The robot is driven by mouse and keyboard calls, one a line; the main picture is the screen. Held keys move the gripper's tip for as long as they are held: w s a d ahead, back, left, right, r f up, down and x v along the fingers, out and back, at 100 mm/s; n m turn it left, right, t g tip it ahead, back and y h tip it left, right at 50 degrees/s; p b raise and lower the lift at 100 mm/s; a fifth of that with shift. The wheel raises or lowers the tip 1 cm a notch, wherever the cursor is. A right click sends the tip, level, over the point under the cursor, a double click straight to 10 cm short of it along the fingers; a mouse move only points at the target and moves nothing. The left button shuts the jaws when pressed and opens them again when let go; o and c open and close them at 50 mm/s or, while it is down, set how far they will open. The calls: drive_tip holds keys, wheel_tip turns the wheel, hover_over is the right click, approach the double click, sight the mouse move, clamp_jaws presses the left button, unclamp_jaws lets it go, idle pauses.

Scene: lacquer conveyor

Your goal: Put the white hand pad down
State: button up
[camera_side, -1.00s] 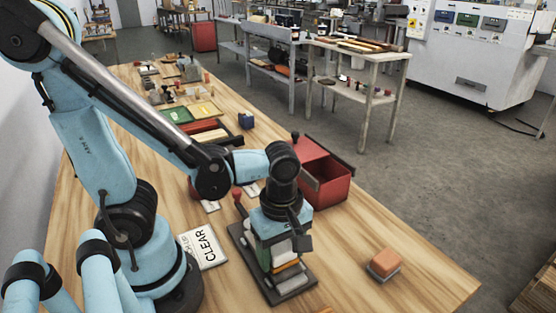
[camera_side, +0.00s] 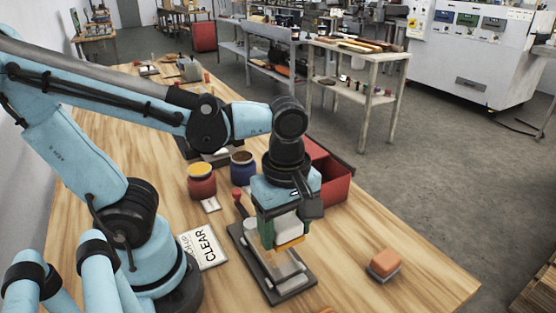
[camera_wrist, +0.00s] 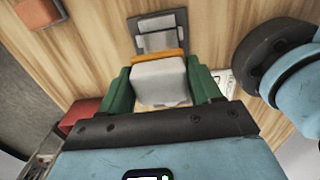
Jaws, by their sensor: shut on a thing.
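The white hand pad (camera_side: 285,229), with an orange strip along its lower edge, is held between the green fingers of my gripper (camera_side: 284,232). In the wrist view, the pad (camera_wrist: 158,82) sits between both fingers (camera_wrist: 160,88), with its orange strip on the far side. My gripper is shut on it and holds it above a dark flat stand (camera_side: 296,291) with pale grey plates on it. The stand also shows in the wrist view (camera_wrist: 141,22) beyond the pad. The gap between pad and stand is hard to judge.
An orange block on a grey base (camera_side: 384,263) lies at the right. A white CLEAR card (camera_side: 203,247) lies left of the stand. A red jar (camera_side: 202,187), a blue jar (camera_side: 242,172) and an open red box (camera_side: 332,185) stand behind. Front-right wood is mostly clear.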

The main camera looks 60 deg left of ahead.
drive_tip(key=shift+r, duration=0.15)
idle(0.4)
drive_tip(key=shift+w+d, duration=0.1)
drive_tip(key=shift+w, duration=0.15)
drive_tip(key=w+d, duration=0.6)
drive_tip(key=w, duration=0.4)
hover_over(348, 235)
wheel_tip(348, 235, down, 8)
drive_tip(key=shift+a+r, duration=0.1)
drive_tip(key=shift+r, duration=0.15)
drive_tip(key=shift+f, duration=1.95)
drive_tip(key=shift+f, duration=0.4)
